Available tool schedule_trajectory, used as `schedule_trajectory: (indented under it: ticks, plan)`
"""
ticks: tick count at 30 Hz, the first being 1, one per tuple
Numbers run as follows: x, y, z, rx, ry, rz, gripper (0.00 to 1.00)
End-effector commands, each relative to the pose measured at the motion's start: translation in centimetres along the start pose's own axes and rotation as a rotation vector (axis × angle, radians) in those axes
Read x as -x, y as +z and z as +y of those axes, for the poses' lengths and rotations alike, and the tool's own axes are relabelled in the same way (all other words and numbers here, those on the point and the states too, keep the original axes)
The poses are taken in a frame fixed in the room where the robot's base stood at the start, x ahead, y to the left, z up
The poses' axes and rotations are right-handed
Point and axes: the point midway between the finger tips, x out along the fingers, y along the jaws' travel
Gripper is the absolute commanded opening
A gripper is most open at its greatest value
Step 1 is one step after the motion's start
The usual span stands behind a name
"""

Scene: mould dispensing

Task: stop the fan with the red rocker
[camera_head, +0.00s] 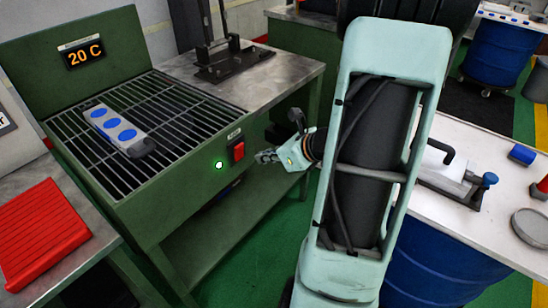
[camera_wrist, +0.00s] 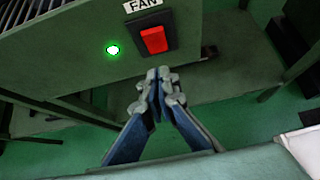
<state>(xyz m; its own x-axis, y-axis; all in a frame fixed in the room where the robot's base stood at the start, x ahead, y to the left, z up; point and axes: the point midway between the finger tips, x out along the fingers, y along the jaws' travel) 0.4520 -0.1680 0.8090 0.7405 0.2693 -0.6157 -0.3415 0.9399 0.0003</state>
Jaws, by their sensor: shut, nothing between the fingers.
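The red rocker (camera_head: 238,151) sits in a black housing on the green front panel of the cooling bench, under a label; the wrist view shows the rocker (camera_wrist: 154,40) with the label FAN (camera_wrist: 143,5) above it. A green lamp (camera_head: 219,165) glows left of the rocker; it also shows in the wrist view (camera_wrist: 113,50). My gripper (camera_head: 264,156) is shut and empty, just right of the rocker in the head view. In the wrist view my fingertips (camera_wrist: 158,74) are together just below the rocker, with a small apparent gap.
The bench's slatted grate (camera_head: 171,100) carries a grey mould (camera_head: 115,128) with blue fills. A display (camera_head: 83,53) reads 20 C. A red ribbed tray (camera_head: 40,232) lies at the left. A white table (camera_head: 480,240) with tools stands at the right. Space before the panel looks clear.

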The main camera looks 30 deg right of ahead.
Motion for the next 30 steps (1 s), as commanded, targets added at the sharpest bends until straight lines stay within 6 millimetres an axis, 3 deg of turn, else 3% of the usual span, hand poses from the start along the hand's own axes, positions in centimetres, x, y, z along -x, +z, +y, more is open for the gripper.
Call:
schedule_trajectory:
  ticks: [3,9,30]
  plan:
    - [-2.8,-0.3,0.1,-0.001,0.003,0.001,0.0]
    - [-4.6,2.0,0.0,0.002,0.001,-0.001,0.0]
    - [-5.8,3.7,0.0,0.002,0.001,0.005,0.0]
